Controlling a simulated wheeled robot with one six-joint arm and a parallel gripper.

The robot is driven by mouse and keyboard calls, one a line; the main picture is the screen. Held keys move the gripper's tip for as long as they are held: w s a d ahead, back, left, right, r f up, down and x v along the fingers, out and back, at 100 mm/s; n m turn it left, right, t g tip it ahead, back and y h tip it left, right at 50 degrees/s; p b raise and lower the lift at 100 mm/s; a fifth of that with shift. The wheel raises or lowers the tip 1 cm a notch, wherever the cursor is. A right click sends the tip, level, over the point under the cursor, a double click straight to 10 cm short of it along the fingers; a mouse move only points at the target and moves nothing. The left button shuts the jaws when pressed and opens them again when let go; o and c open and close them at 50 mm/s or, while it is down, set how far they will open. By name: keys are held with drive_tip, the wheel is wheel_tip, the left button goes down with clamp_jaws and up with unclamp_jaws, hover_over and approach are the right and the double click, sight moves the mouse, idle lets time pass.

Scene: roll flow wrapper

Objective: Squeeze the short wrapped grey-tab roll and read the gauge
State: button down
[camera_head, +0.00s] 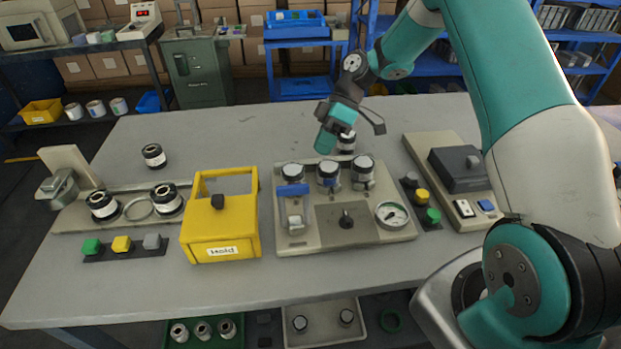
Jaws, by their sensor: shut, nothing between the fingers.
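My gripper (335,130) is over the back edge of the grey bench device, shut and empty. A dark-and-white roll (347,142) stands just below and behind it, partly hidden by the gripper. The device (315,240) carries three rolls in a row: left (293,172), middle (328,173) and right (363,169). A round white gauge (392,214) sits on its right front; its reading is too small to make out. I cannot tell which roll is the short wrapped one with a grey tab.
A yellow guarded box (222,247) stands left of the device. Further left, two rolls (103,205) (168,198) sit on a grey fixture, with another roll (154,156) behind. Coloured buttons (421,196) and a grey machine (462,165) stand right.

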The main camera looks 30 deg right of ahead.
drive_tip(key=p+x, duration=0.1)
drive_tip(key=x, duration=0.5)
drive_tip(key=shift+r, duration=0.15)
drive_tip(key=shift+s+a+p, duration=0.4)
drive_tip(key=shift+s+a, duration=0.2)
drive_tip(key=shift+s, duration=0.3)
drive_tip(key=shift+s+a+p, duration=0.4)
drive_tip(key=shift+s+a, duration=0.15)
drive_tip(key=shift+s, duration=0.3)
drive_tip(key=shift+a+r, duration=0.1)
